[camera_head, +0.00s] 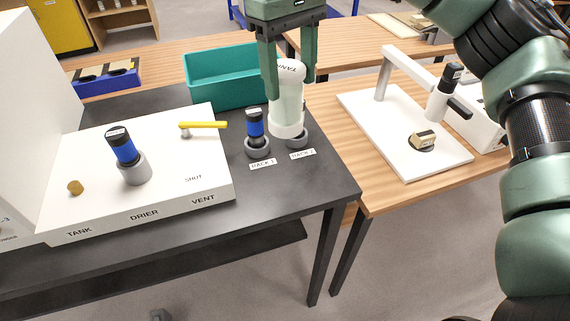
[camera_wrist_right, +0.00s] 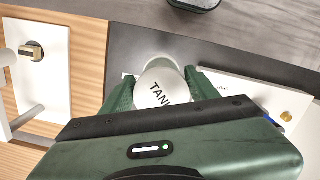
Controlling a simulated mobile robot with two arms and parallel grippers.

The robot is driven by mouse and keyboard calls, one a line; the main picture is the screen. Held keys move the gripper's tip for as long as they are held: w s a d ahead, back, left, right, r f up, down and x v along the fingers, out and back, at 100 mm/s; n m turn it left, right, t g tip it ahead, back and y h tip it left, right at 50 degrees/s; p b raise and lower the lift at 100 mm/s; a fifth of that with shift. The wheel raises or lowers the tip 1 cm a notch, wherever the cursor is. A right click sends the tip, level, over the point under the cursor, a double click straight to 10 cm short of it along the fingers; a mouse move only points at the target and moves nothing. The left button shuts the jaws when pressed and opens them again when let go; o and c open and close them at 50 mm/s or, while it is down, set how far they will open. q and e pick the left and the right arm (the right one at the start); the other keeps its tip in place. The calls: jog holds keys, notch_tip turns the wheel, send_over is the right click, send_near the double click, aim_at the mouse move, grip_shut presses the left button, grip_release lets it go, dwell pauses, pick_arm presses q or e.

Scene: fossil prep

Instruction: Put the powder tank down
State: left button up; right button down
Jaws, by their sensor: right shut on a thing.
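The powder tank (camera_head: 288,105) is a pale, translucent cylinder with a white cap and base, marked TANK. My right gripper (camera_head: 289,78) is shut on its upper part, and the tank hangs upright over the rack area at the black table's right end. In the right wrist view the tank (camera_wrist_right: 161,84) sits between the fingers of the right gripper (camera_wrist_right: 160,92). My left gripper is not in view.
A blue and black cylinder (camera_head: 254,127) stands in the RACK 1 holder, just left of the tank. A white panel (camera_head: 208,165) marked TANK, DRIER, VENT carries another blue cylinder (camera_head: 124,148) and a yellow lever (camera_head: 205,125). A teal bin (camera_head: 222,82) is behind. A white stand (camera_head: 395,130) is right.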

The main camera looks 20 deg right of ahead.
aim_at(292, 113)
jog(key=f, duration=0.7)
jog(key=shift+s+d+f, duration=0.1)
jog(key=shift+s+f, duration=0.1)
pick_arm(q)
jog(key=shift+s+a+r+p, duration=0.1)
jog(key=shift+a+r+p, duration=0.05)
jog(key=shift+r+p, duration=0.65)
pick_arm(e)
notch_tip(292, 113, down, 11)
jog(key=shift+w, duration=0.15)
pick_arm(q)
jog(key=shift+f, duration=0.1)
pick_arm(e)
jog(key=shift+f, duration=0.2)
jog(key=shift+c, duration=2.1)
grip_release()
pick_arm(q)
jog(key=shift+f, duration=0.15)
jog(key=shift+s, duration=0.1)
pick_arm(e)
jog(key=shift+r, duration=0.1)
